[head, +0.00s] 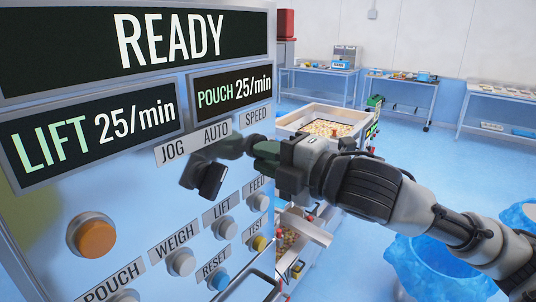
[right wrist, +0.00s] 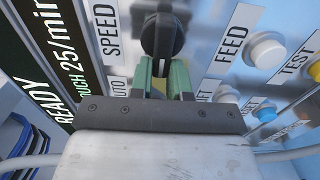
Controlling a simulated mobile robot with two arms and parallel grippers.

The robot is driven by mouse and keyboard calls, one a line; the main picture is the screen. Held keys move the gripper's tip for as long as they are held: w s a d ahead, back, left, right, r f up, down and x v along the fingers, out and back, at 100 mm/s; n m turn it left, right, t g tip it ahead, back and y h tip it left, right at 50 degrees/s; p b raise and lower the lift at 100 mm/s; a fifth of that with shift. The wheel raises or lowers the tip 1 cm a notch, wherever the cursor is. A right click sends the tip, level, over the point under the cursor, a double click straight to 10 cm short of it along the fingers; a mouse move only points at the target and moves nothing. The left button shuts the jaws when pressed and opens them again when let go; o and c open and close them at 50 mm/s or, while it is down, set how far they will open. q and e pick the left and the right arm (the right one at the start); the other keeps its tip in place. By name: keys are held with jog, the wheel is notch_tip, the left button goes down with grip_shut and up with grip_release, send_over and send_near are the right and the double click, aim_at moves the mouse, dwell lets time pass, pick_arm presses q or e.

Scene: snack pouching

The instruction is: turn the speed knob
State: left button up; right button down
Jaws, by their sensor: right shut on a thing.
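The speed knob is a dark round knob (right wrist: 162,32) on the panel, between the SPEED and FEED labels in the right wrist view. My right gripper (right wrist: 160,72) has its green fingers close together and shut on the near side of the knob. In the head view my right gripper (head: 266,152) reaches in from the right, below the SPEED label (head: 256,117), and largely hides what it grips. A black handle-like part (head: 212,180) shows left of the fingers, under the JOG and AUTO labels. My left gripper is not in view.
The control panel has a READY display (head: 170,37), an orange button (head: 96,238) and several small buttons, including FEED (right wrist: 265,50). A bin of snacks (head: 330,128) stands behind my arm. Blue-lined bins (head: 430,268) stand at lower right. Side tables line the back wall.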

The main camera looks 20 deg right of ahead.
jog(key=c, duration=1.1)
grip_release()
jog(key=shift+b+v, duration=1.8)
jog(key=shift+v, duration=3.6)
